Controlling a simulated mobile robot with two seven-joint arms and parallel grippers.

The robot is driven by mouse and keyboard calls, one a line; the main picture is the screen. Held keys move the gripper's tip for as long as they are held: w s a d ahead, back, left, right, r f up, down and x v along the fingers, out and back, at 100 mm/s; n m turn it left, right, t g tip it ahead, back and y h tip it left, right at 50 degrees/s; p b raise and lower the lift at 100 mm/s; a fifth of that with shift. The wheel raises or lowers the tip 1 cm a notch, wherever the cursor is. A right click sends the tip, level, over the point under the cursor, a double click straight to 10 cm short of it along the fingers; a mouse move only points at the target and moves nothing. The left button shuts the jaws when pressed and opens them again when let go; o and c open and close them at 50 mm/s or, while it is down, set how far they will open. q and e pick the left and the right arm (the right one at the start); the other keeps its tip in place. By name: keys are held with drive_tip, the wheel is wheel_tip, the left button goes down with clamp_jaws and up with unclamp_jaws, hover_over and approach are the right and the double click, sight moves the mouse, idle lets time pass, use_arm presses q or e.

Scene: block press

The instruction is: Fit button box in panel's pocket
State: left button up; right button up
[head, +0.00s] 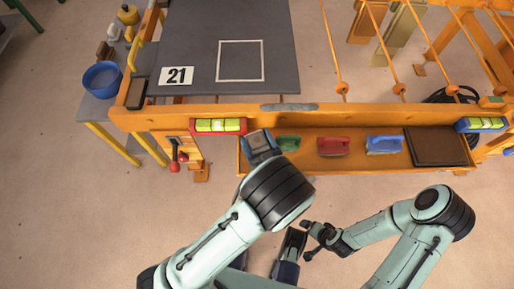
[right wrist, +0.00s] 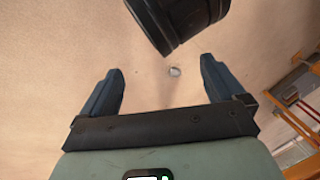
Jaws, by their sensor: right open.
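My left gripper (head: 259,146) is over the left end of the orange tray, with blue fingers on either side of a small grey-brown block, which looks like the button box (head: 258,140). The gripper appears shut on it; its lower part is hidden. A small panel with red-knobbed levers (head: 177,152) is on the press's front, left of the gripper and apart from it. I cannot make out its pocket clearly. My right gripper (right wrist: 161,92) is open and empty above the floor in the right wrist view.
The orange tray (head: 400,160) holds green (head: 288,143), red (head: 333,146) and blue (head: 384,145) handled blocks and a brown flat piece (head: 436,146). A grey plate (head: 190,40) lies behind. Yellow-green levels (head: 218,125) sit on the rail. A side table (head: 97,108) holds a blue bowl (head: 102,79).

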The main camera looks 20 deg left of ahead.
use_arm(q)
clamp_jaws()
wheel_tip(320, 180, up, 20)
drive_tip(key=p, duration=0.7)
use_arm(e)
drive_tip(key=s+a+r+g+y, duration=0.1)
drive_tip(key=s+a+r+g, duration=0.25)
drive_tip(key=s+r, duration=0.45)
use_arm(q)
drive_tip(key=w+a+m+t+h+p, duration=0.4)
drive_tip(key=w+a+m+h+p, duration=0.35)
drive_tip(key=h+p, duration=0.4)
drive_tip(key=s+f, duration=0.3)
drive_tip(key=f, duration=0.2)
drive_tip(key=shift+s+d+f, duration=0.15)
drive_tip(key=shift+d+f, duration=0.05)
drive_tip(key=shift+f, duration=0.2)
use_arm(e)
wheel_tip(320, 180, up, 11)
drive_tip(key=shift+w+n, duration=0.3)
drive_tip(key=shift+n, duration=0.1)
use_arm(q)
drive_tip(key=shift+a, duration=0.1)
use_arm(e)
drive_tip(key=shift+a, duration=0.15)
